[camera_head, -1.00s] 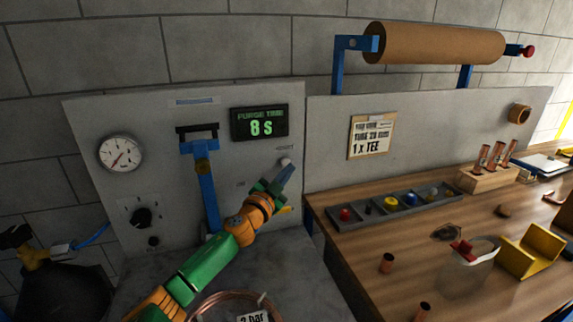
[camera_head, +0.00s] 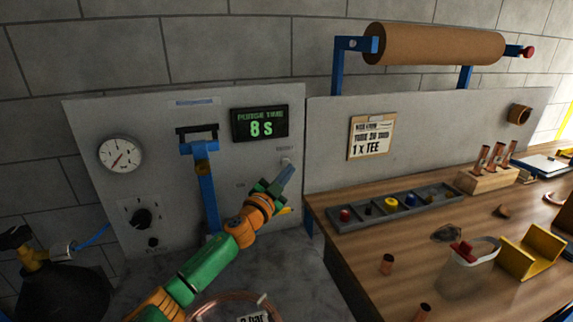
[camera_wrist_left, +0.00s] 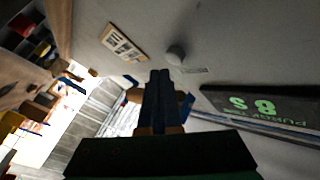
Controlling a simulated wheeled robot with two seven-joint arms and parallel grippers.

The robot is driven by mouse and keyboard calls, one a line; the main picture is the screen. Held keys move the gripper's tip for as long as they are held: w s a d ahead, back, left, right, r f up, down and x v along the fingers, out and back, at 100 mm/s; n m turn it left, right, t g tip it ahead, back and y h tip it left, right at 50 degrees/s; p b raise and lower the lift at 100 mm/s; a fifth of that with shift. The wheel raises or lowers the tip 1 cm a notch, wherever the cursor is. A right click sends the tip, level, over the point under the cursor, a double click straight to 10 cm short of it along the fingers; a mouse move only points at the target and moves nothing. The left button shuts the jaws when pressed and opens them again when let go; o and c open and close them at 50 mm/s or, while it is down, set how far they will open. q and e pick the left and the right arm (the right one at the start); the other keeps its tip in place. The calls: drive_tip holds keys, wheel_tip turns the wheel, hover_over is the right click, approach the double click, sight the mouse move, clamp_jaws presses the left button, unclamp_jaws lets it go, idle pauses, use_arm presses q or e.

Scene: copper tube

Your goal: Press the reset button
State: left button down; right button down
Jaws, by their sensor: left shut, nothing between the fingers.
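The reset button is a small pale round knob (camera_head: 285,161) on the grey panel (camera_head: 160,115), below and right of the display (camera_head: 260,123), which reads "PURGE TIME 8 s". It also shows in the left wrist view as a grey round knob (camera_wrist_left: 175,55) just beyond my fingertips. My left gripper (camera_head: 288,170) is shut and empty, its blue fingers pointing up at the button from just below. In the wrist view its fingertips (camera_wrist_left: 160,72) lie close to the button; I cannot tell whether they touch it. My right gripper is not in view.
A round gauge (camera_head: 120,154) and a black dial (camera_head: 142,218) sit on the panel's left. A blue bracket (camera_head: 207,185) stands left of my gripper. A wooden bench (camera_head: 350,240) with a parts tray (camera_head: 410,203) is on the right.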

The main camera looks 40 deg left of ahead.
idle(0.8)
use_arm(q)
drive_tip(key=shift+w+a, duration=0.2)
drive_tip(key=shift+a, duration=0.2)
drive_tip(key=shift+w+a+b, duration=0.25)
drive_tip(key=shift+a+b, duration=0.05)
drive_tip(key=shift+a, duration=0.15)
idle(0.8)
drive_tip(key=shift+s+d+p, duration=0.45)
drive_tip(key=shift+d, duration=0.35)
